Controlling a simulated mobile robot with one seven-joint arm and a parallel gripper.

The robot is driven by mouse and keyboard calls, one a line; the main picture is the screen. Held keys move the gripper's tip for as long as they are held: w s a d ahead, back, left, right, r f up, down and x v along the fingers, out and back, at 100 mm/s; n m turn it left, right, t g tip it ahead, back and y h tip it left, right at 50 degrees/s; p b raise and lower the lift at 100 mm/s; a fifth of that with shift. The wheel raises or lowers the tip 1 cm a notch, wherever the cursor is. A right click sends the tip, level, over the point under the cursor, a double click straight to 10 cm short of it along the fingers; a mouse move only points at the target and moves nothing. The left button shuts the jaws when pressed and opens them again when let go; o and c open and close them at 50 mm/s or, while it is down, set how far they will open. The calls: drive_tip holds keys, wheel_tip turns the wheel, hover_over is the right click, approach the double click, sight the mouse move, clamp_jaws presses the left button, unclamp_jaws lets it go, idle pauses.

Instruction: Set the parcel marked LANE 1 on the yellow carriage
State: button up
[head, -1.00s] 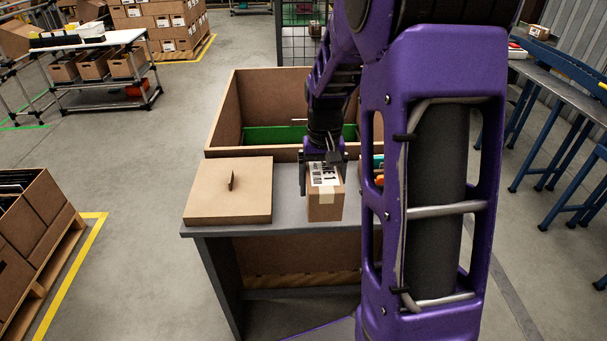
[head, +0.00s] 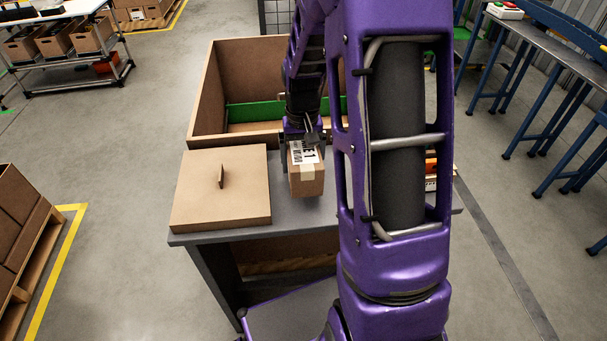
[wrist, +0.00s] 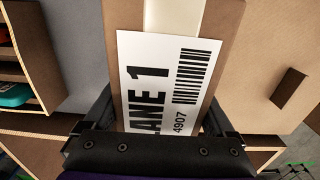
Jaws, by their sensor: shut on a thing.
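The parcel (head: 307,182) is a small brown box with pale tape and a white label. In the wrist view the parcel (wrist: 222,18) fills the middle, and its label reads "ANE 1", with a barcode and 4907; the first letter is hidden. My gripper (head: 304,150) is shut on the parcel, one finger on each side, and holds it over the grey table (head: 285,219). In the wrist view my gripper (wrist: 158,125) shows its fingers along both sides of the box. I cannot make out a yellow carriage in either view.
A flat brown lid with an upright tab (head: 221,205) lies on the table's left. A large open carton (head: 205,105) with a green strip inside stands behind. Small colored items (head: 431,172) sit at the right, partly hidden by my arm.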

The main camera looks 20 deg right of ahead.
drive_tip(key=shift+f+b, duration=0.3)
drive_tip(key=shift+f, duration=1.75)
drive_tip(key=shift+f, duration=0.1)
drive_tip(key=o, duration=1.4)
drive_tip(key=shift+f, duration=0.1)
drive_tip(key=shift+c, duration=0.2)
drive_tip(key=shift+o, duration=0.6)
